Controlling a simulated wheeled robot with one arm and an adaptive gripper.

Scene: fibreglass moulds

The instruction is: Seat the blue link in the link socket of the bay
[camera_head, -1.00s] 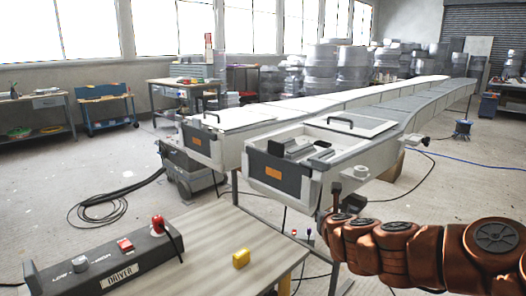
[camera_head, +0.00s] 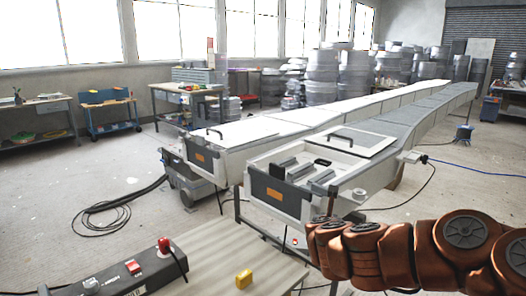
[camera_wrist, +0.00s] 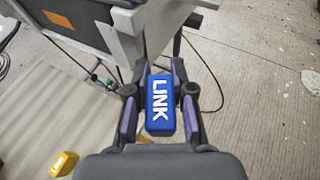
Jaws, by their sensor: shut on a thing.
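The blue link (camera_wrist: 160,104), a small block with white LINK lettering, is held between the two fingers of my gripper (camera_wrist: 160,92) in the wrist view. My gripper is shut on it, beside the outer wall of the bay and above the floor. The bay (camera_head: 318,172) is the open white compartment at the near end of the right mould in the head view, with dark blocks and a black handle-like part inside. I cannot tell which part is the link socket. In the head view the link is hidden and my copper arm reaches in from the right.
A table (camera_head: 215,275) in front carries a yellow block (camera_head: 244,279), also in the wrist view (camera_wrist: 62,164), and a dark control box (camera_head: 130,272) with a red knob. A second mould (camera_head: 225,150) stands to the left. A lid (camera_head: 350,140) with a handle lies behind the bay.

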